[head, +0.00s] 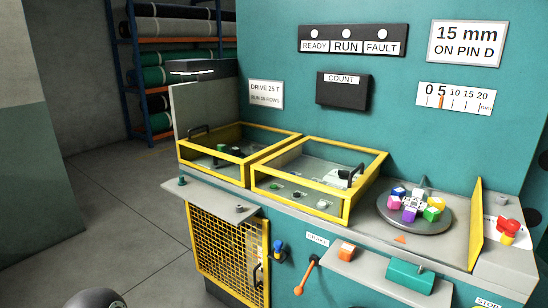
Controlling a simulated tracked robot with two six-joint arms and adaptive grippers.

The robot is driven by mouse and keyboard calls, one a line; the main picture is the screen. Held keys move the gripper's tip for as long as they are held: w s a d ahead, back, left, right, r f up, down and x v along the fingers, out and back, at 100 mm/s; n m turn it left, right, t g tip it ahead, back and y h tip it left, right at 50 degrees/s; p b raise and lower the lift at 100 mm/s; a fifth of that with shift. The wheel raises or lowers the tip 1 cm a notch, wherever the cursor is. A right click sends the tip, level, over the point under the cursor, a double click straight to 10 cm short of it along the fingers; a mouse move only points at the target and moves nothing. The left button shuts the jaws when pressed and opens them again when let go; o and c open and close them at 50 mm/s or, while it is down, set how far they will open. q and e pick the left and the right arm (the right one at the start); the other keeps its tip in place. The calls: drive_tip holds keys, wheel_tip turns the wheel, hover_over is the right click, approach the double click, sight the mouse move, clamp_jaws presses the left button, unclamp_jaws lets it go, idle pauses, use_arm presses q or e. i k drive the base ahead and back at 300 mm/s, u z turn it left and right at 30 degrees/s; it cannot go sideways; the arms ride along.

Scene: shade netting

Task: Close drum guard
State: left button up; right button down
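No part in view is labelled as the drum guard. A yellow-framed mesh panel (226,247) with a dark handle at its right edge covers the lower left front of the teal machine. I cannot tell whether it is fully shut. On the worktop, two yellow-framed clear covers stand side by side: a left cover (271,145) and a right cover (347,213). Both seem to lie down over small parts. Neither gripper is recognisable in view. A dark rounded shape cut off at the bottom left edge is too partial to identify.
A grey turntable (412,220) carries several coloured blocks. An orange-knobbed lever (308,275), a blue knob (279,247) and a shelf with a teal block (410,277) project in front. A yellow plate (476,224) stands at the right. The floor at left is clear.

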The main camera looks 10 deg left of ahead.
sight(353, 190)
drive_tip(key=z, duration=0.2)
drive_tip(key=k, duration=0.15)
drive_tip(key=u, duration=1)
drive_tip(key=i, duration=1.15)
